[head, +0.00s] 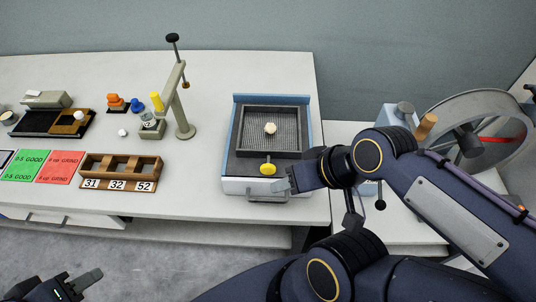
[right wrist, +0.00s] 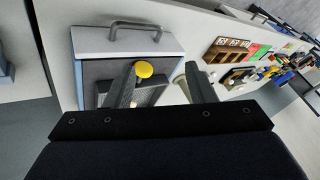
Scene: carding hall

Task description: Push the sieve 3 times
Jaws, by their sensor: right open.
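The sieve (head: 291,113) is a dark mesh tray in a blue-edged box on the white table. A pale round lump (head: 270,129) lies on its mesh. A yellow knob (head: 268,169) stands at its near side, and a grey handle (head: 266,199) is on the box front. My right gripper (head: 285,181) is just right of the knob. In the right wrist view its jaws (right wrist: 160,75) are open, with the yellow knob (right wrist: 144,69) showing between them, close to the left finger; contact cannot be told. My left gripper (head: 78,287) is low at the left, away from the sieve.
A wooden compartment box (head: 121,171) with number labels, green (head: 27,165) and red (head: 60,167) cards and a grey stand (head: 181,108) are on the table left of the sieve. A spoked wheel (head: 483,135) stands at the right. Bare tabletop lies between stand and sieve.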

